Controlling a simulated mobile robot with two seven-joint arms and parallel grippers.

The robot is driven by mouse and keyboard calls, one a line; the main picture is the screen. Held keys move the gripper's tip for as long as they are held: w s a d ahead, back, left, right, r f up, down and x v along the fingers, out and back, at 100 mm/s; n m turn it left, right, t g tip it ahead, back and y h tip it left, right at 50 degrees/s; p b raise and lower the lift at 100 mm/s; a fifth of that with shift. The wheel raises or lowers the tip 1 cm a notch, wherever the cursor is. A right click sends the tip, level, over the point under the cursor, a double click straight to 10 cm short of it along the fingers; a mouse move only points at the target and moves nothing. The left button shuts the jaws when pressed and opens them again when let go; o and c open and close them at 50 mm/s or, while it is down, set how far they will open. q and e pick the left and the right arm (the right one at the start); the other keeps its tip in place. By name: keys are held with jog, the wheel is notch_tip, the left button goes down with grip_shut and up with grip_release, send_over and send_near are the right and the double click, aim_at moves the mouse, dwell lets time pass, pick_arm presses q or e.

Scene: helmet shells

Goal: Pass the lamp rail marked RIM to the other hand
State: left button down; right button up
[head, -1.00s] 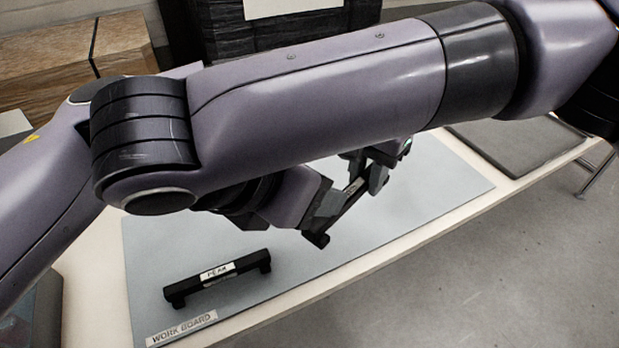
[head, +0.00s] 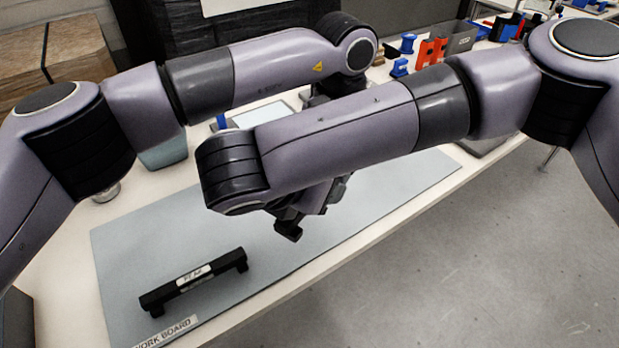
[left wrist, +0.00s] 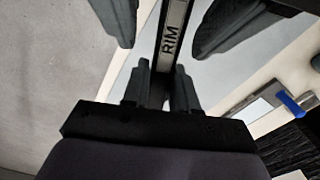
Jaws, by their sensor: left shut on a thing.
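The lamp rail marked RIM (left wrist: 172,32) is a black bar with a white label in the left wrist view. My left gripper (left wrist: 160,78) is shut on it. Two dark fingers of my right gripper (left wrist: 171,18) stand on either side of the rail farther along, apart, with a gap beside the bar. In the head view my right arm covers most of the rail; a dark end of it (head: 288,231) shows below the right wrist. My left gripper (head: 340,186) is nearly hidden there.
Another black rail (head: 195,281) with a white label, hard to read, lies on the grey work board (head: 120,245). A grey-green bin (head: 165,153) stands behind. Blue and red parts (head: 432,51) sit at the back right. The board's right part is clear.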

jog(key=shift+c, duration=0.3)
grip_shut()
pick_arm(q)
jog(key=c, duration=0.8)
grip_release()
jog(key=shift+r, duration=0.15)
